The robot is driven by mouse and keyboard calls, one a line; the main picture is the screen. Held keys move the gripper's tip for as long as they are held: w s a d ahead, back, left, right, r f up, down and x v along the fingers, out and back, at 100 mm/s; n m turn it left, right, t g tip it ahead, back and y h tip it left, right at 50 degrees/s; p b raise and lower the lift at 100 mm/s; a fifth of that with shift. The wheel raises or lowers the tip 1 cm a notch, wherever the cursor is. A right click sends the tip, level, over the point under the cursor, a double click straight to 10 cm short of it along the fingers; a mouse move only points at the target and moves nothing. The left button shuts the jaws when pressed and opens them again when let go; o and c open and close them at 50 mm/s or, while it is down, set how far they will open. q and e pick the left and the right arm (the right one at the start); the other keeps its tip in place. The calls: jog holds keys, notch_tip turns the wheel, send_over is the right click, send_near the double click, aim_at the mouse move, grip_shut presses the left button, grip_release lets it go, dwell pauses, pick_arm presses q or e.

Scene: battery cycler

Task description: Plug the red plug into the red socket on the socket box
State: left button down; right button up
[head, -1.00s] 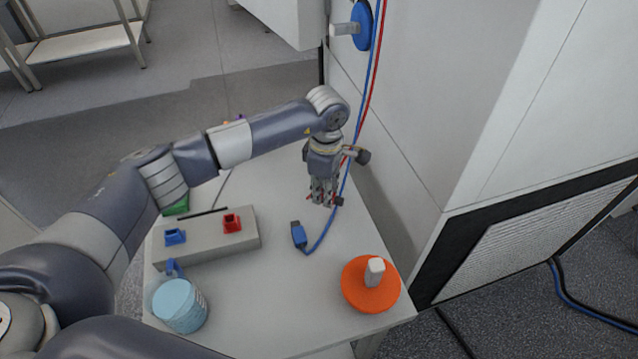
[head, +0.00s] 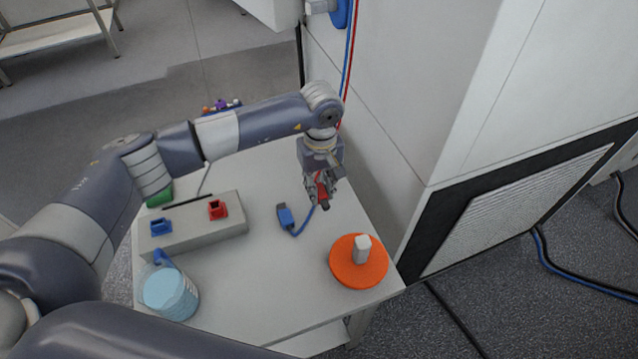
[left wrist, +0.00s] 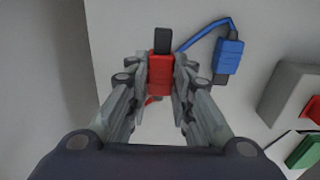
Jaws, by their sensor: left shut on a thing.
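My left gripper (head: 321,188) is shut on the red plug (left wrist: 160,73), held above the table near its right edge. In the left wrist view the plug sits between the two fingers with its dark tip pointing up in the picture. In the head view the red plug (head: 322,191) is partly hidden by the fingers. The red socket (head: 217,209) is on top of the grey socket box (head: 205,236), to the left of the gripper and apart from it. The blue socket (head: 161,226) is at the box's left end. My right gripper is not in view.
A blue plug (head: 286,216) lies on the table (head: 270,290) between box and gripper, its cable running under the gripper. An orange disc with a pale handle (head: 345,268) sits at front right. A light blue cup (head: 168,293) stands front left. A cabinet wall (head: 400,110) rises at right.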

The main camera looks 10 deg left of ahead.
aim_at(320, 197)
pick_arm(q)
jog(key=shift+f+b, duration=0.8)
jog(key=shift+f, duration=1.3)
jog(key=c, duration=1.3)
grip_release()
notch_tip(320, 197, up, 12)
